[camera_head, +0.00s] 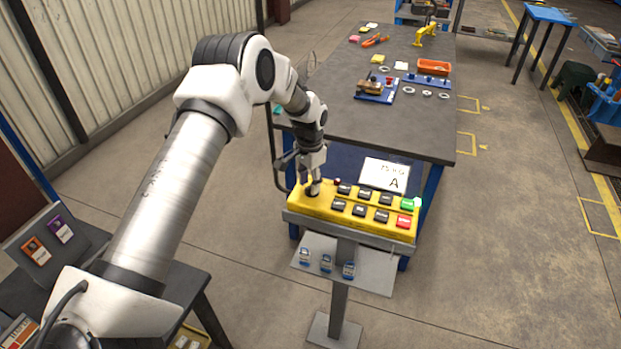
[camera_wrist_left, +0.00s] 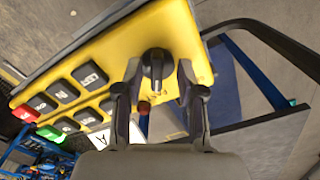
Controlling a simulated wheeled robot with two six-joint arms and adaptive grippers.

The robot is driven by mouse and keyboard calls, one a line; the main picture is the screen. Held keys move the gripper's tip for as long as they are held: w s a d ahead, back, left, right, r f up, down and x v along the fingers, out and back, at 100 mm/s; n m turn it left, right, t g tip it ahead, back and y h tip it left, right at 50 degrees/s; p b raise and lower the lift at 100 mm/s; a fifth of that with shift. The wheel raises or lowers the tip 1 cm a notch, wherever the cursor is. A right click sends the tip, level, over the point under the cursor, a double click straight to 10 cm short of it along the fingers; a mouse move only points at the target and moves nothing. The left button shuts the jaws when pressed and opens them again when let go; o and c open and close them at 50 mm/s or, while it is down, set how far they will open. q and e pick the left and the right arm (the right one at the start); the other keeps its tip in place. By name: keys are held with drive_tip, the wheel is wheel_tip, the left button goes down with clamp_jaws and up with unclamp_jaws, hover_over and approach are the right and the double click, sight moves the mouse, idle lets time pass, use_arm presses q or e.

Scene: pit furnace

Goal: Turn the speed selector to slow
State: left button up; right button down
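The speed selector (camera_wrist_left: 157,66) is a black knob at one end of the yellow control box (camera_wrist_left: 185,30). In the head view the yellow box (camera_head: 345,207) stands on a pedestal, and the knob is mostly hidden by my gripper at its left end. My left gripper (camera_head: 312,186) points down at that end. In the left wrist view its two fingers (camera_wrist_left: 156,80) stand apart on either side of the knob, with visible gaps; I cannot tell whether either touches it. My right gripper is not in view.
The box carries several black buttons, a green button (camera_head: 407,204) and a red button (camera_head: 404,221). A white sign (camera_head: 384,175) marked A stands behind it. A shelf (camera_head: 370,272) with small items sits below. A grey workbench (camera_head: 350,125) lies behind.

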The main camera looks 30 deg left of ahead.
use_arm(q)
drive_tip(key=shift+a+f, duration=0.1)
drive_tip(key=shift+f, duration=0.25)
drive_tip(key=shift+s+d+r, duration=0.1)
drive_tip(key=shift+s+d, duration=0.05)
drive_tip(key=shift+d, duration=0.15)
drive_tip(key=shift+c, duration=1.4)
clamp_jaws()
